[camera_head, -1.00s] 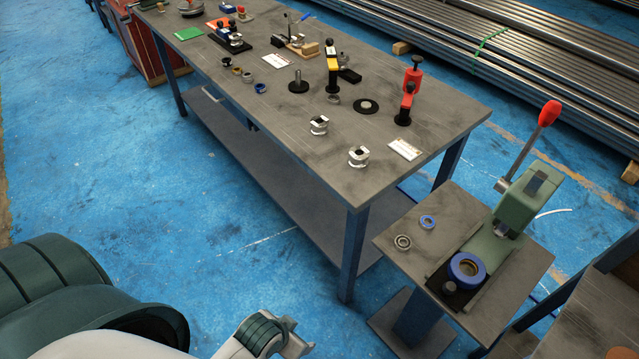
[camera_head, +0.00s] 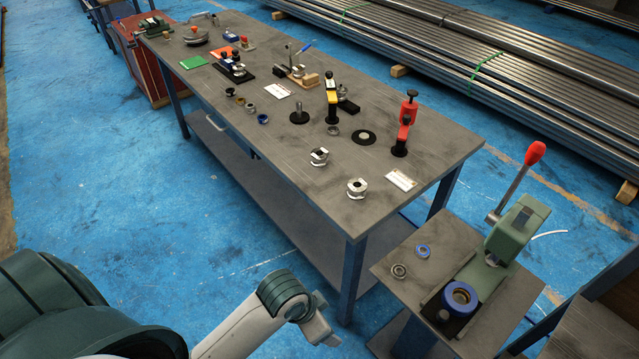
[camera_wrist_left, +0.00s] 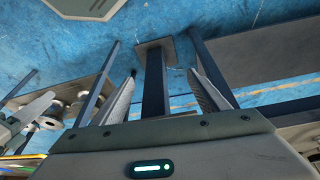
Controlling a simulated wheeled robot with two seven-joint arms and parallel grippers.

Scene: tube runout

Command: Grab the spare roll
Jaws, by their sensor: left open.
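No roll is clearly marked as the spare. In the head view two silver grooved rolls, one nearer (camera_head: 357,188) and one farther (camera_head: 319,157), stand on the near half of the long bench. In the wrist view, pale spool-like parts (camera_wrist_left: 52,112) show at the left, partly cut off; I cannot tell whether they are rolls. My left gripper (camera_wrist_left: 162,75) is open and empty, with blue floor and a dark post beyond its fingers. In the head view my left arm ends low, left of the press stand. My right gripper is not in view.
The long bench (camera_head: 325,214) carries several small tools, rings and cards. Steel tubes (camera_head: 480,55) lie behind. Blue floor at left is clear.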

